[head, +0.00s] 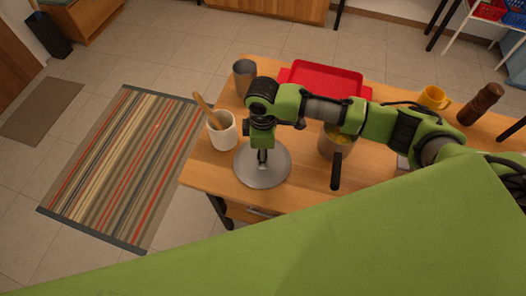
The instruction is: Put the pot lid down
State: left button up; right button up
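The pot lid (262,175) is a round grey metal disc at the table's left front edge. My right arm comes in from the right, and my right gripper (262,157) points down at the lid's middle. Its fingers look shut on the lid's knob, which they largely hide. I cannot tell whether the lid touches the table or hangs just above it. The pot (327,148), with yellowish contents and a dark handle, stands uncovered to the right, partly behind my arm. My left gripper is not in view.
A white crock (222,136) with a wooden utensil stands close to the lid's upper left. A grey cup (244,75), red tray (325,76), yellow mug (433,97) and brown mill (480,104) stand farther back on the wooden table (212,172).

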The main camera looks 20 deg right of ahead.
notch_tip(320, 180, up, 12)
jog(key=b, duration=0.1)
jog(key=shift+r+b, duration=0.15)
jog(key=shift+b, duration=0.15)
jog(key=shift+s, duration=0.1)
dwell(0.5)
